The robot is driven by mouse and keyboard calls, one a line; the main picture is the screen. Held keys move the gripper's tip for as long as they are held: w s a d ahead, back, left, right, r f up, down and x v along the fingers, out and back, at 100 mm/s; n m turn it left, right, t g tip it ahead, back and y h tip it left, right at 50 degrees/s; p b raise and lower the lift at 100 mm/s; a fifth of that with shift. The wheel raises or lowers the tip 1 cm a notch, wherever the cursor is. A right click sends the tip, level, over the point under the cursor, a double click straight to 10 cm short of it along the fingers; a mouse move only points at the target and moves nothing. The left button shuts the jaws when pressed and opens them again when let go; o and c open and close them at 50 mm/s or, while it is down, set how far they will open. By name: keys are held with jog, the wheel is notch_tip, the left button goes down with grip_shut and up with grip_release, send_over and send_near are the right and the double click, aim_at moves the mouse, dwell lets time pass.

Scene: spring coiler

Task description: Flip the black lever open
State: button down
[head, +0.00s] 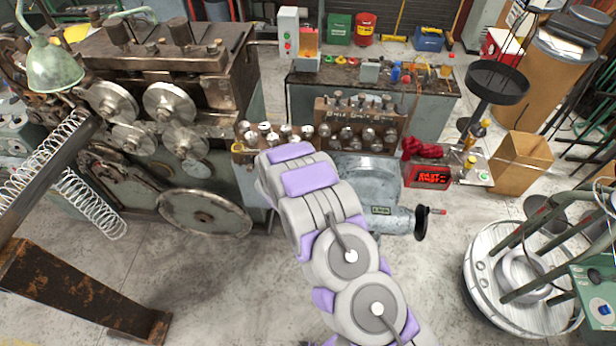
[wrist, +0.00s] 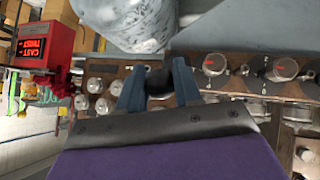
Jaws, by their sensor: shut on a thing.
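The black lever (wrist: 157,79) shows in the wrist view as a small dark piece in front of a brown panel with metal knobs. My gripper (wrist: 158,70) has its two blue fingers on either side of this piece and is shut on it. The fingers and the dark gripper body hide part of the lever, so its angle is hard to tell. In the head view my arm reaches forward to the spring coiler's knob panel (head: 362,122), and its upper end covers the gripper and the lever.
Metal knobs (wrist: 280,68) line the panel close beside the fingers. A rounded grey housing (head: 370,180) with a black handwheel (head: 422,222) stands right of my arm. A red display box (head: 430,176) sits near it. The large coiler machine (head: 170,120) is at left. Concrete floor is open in front.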

jog(key=shift+w+a+r+p, duration=0.1)
jog(key=shift+w+r+p, duration=0.2)
jog(key=shift+p, duration=0.15)
jog(key=c, duration=1.1)
grip_release()
jog(key=o, duration=0.3)
jog(key=shift+f, duration=0.2)
jog(key=shift+s, duration=0.2)
jog(key=shift+s+a+r, duration=0.15)
jog(key=shift+s+r, duration=0.25)
jog(key=b+v, duration=0.1)
jog(key=v, duration=1.5)
jog(key=shift+w+a+r, duration=0.15)
jog(key=shift+w+r, duration=0.05)
jog(key=shift+a+b, duration=0.1)
jog(key=shift+b, duration=0.2)
